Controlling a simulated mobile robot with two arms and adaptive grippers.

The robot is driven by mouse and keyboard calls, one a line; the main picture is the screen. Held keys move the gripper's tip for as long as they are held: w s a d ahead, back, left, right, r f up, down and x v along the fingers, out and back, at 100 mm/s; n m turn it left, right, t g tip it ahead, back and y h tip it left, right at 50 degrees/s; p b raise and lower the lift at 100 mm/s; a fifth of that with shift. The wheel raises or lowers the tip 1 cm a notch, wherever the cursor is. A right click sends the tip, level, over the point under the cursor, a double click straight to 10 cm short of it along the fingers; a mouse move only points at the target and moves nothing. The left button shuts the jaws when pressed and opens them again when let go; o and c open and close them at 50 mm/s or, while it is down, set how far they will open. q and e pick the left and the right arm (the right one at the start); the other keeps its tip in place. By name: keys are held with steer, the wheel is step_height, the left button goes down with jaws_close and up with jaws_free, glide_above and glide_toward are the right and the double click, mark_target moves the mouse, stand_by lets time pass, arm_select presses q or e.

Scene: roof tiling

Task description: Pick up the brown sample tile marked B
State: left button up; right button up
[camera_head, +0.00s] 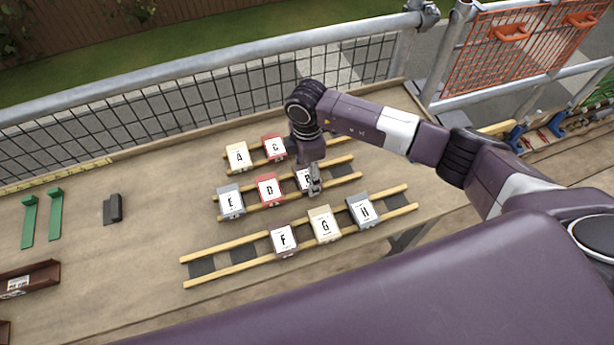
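A small tile with a white label (304,179) stands in the middle rack row. My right gripper (315,186) is at its right side and covers part of it. The part of the letter that shows looks like a B. Little of the tile's body colour shows. The gripper points down at the tile; whether its fingers are apart or touch the tile is too small to tell. My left gripper is not in view.
Tile D (269,189) and tile E (230,202) share the row to the left. Tiles A (237,157) and C (273,148) stand behind; F (284,240), G (324,224) and H (362,210) stand in front. Mesh railing (200,110) bounds the back.

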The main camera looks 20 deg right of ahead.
steer(key=c, duration=0.7)
steer(key=shift+r, duration=0.1)
